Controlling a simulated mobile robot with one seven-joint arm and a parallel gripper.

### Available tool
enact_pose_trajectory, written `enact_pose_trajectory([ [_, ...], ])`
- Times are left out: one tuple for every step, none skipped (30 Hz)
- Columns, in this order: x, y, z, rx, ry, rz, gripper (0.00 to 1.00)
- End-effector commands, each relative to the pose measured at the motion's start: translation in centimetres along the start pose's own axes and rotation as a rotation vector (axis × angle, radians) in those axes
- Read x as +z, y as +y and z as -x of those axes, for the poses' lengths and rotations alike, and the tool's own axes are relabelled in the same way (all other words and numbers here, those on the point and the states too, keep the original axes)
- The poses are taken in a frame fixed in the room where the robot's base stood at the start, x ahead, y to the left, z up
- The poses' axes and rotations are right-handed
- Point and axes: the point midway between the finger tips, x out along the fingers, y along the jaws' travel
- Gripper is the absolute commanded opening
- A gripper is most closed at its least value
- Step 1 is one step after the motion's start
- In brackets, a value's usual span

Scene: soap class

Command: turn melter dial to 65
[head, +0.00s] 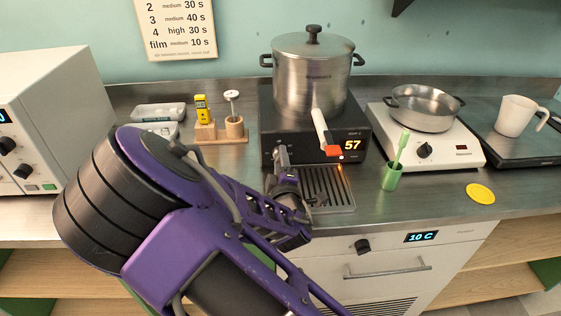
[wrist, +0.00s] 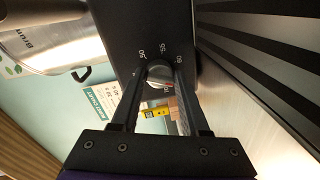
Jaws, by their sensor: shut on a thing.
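The melter (head: 357,125) is a black box with a steel lidded pot (head: 313,75) on top. Its orange display (head: 352,145) reads 57. My gripper (head: 281,158) is at the left part of the melter's front face. In the wrist view my gripper (wrist: 160,84) has its two fingers on either side of the round grey melter dial (wrist: 159,73), shut on it. Pale scale marks, 50, 55 and 60 among them, show around the dial. In the head view the gripper hides the dial.
A slotted drip tray (head: 328,190) lies below the melter's front. A green cup (head: 391,178) with a brush stands right of it, near a white hotplate (head: 455,152) with a pan. A wooden rack (head: 222,138) holding a yellow thermometer stands left.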

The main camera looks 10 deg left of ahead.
Motion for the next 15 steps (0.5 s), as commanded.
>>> enact_pose_trajectory([
  [-0.19,0.48,-0.20,0.013,0.006,-0.018,0.00],
  [-0.20,0.49,-0.20,0.013,0.007,-0.025,0.00],
  [-0.21,0.51,-0.21,0.013,0.008,-0.033,0.00],
  [-0.21,0.52,-0.21,0.013,0.008,-0.038,0.00],
  [-0.21,0.53,-0.21,0.013,0.008,-0.042,0.00],
  [-0.21,0.54,-0.21,0.013,0.009,-0.046,0.00],
  [-0.21,0.54,-0.21,0.013,0.009,-0.049,0.00],
  [-0.22,0.55,-0.21,0.013,0.009,-0.051,0.00],
  [-0.22,0.56,-0.21,0.013,0.009,-0.052,0.00],
  [-0.22,0.56,-0.21,0.013,0.009,-0.053,0.00],
  [-0.22,0.56,-0.21,0.013,0.009,-0.053,0.00],
  [-0.22,0.57,-0.21,0.013,0.009,-0.053,0.00],
  [-0.22,0.57,-0.22,0.013,0.009,-0.053,0.00],
  [-0.22,0.58,-0.22,0.013,0.009,-0.053,0.00],
  [-0.22,0.58,-0.22,0.014,0.009,-0.053,0.00],
])
